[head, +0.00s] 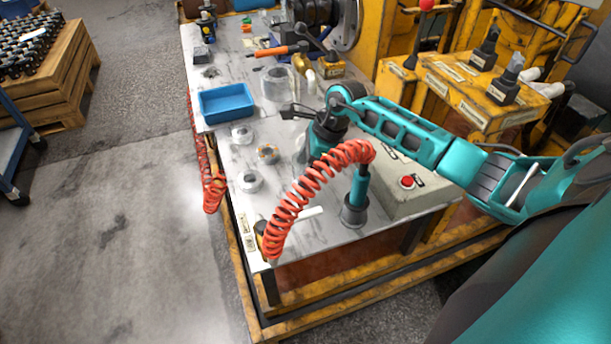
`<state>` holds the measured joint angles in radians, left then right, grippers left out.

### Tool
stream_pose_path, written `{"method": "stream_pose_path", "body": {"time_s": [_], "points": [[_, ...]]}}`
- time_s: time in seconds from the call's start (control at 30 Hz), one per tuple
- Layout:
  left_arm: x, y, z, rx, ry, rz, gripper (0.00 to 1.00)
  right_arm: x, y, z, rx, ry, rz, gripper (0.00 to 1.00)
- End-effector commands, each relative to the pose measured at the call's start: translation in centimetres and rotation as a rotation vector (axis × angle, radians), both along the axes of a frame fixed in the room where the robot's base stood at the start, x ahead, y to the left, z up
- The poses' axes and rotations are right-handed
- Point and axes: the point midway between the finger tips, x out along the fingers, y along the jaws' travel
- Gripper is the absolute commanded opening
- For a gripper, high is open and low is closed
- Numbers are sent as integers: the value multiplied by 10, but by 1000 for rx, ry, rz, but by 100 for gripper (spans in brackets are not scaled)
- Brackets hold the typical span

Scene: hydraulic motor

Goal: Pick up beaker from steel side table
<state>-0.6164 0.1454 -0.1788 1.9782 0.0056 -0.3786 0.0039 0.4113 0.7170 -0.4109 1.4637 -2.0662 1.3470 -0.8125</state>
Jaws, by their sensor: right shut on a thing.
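A clear glass beaker (277,85) shows on the far part of the steel side table (325,235), right of the blue tray. My right gripper (285,111) reaches in from the right and is at the near, lower side of the beaker. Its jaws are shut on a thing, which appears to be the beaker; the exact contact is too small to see. I cannot tell whether the beaker's base touches the table. My left gripper is not in view.
A blue tray (227,103) stands left of the beaker. Several small ring-shaped parts (250,181) lie nearer. A red coiled hose (306,188) arches over the front part. Yellow machinery (470,85) stands at the right. Tools and a motor crowd the far end.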

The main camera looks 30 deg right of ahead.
Motion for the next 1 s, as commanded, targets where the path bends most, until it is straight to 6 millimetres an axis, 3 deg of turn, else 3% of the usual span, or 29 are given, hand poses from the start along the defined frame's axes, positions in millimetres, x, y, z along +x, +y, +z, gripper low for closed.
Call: {"method": "stream_pose_path", "body": {"time_s": [0.2, 0.47, 0.63, 0.77, 1.0], "points": [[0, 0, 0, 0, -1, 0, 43, 0, 0, 0, 0, 0, 0, 39], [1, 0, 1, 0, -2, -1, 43, 0, 0, 2, 0, -1, 0, 38], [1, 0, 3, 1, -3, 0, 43, 1, -1, 15, -1, -2, 1, 38], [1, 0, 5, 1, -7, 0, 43, 1, -1, 38, -2, -5, 2, 38], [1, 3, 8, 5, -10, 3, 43, 2, -1, 106, -4, -9, 2, 38]]}}
